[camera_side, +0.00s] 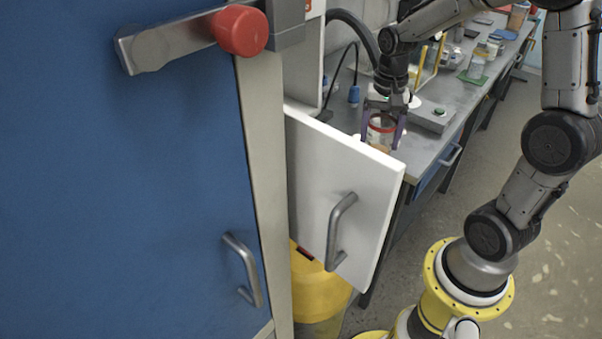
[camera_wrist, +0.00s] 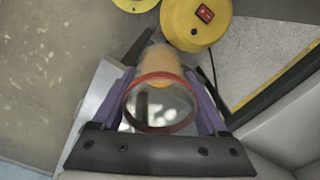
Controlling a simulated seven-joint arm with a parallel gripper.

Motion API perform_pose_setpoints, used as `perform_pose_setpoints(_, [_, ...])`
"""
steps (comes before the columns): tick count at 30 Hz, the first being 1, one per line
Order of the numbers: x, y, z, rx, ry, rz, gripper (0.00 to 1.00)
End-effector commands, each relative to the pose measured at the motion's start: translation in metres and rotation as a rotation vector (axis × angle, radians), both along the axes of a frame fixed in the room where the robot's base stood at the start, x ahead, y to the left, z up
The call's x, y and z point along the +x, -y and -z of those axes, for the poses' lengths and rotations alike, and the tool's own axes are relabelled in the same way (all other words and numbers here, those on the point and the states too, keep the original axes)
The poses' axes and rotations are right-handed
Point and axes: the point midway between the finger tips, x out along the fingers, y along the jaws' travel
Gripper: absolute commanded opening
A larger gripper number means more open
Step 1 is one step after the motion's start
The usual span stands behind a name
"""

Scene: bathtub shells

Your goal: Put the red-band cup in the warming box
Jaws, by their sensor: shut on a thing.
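The red-band cup (camera_side: 380,131) is clear, with a red band near its mouth and something tan inside or below. My gripper (camera_side: 383,138) is shut on it, with one purple finger on each side. In the wrist view the cup (camera_wrist: 150,75) shows its red ring and round opening between the fingers of my gripper (camera_wrist: 163,92). In the side view the cup is just behind the open white door (camera_side: 340,190) of what looks like the warming box (camera_side: 304,80). The box's inside is hidden by the blue cabinet and the door.
A large blue cabinet (camera_side: 120,200) with a red knob (camera_side: 239,30) fills the left. A grey bench (camera_side: 440,150) runs behind, with a small grey device (camera_side: 432,115) near the gripper. A yellow bin (camera_side: 318,290) stands below the white door. Open floor lies to the right.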

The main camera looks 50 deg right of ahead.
Motion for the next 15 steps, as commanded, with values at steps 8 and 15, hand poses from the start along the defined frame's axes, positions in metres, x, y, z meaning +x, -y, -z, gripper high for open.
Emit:
perform_pose_setpoints(8, [0.053, -0.088, 0.084, 0.004, -0.008, -0.557, 0.17])
perform_pose_setpoints(15, [0.086, -0.122, 0.127, -0.001, 0.001, -0.924, 0.17])
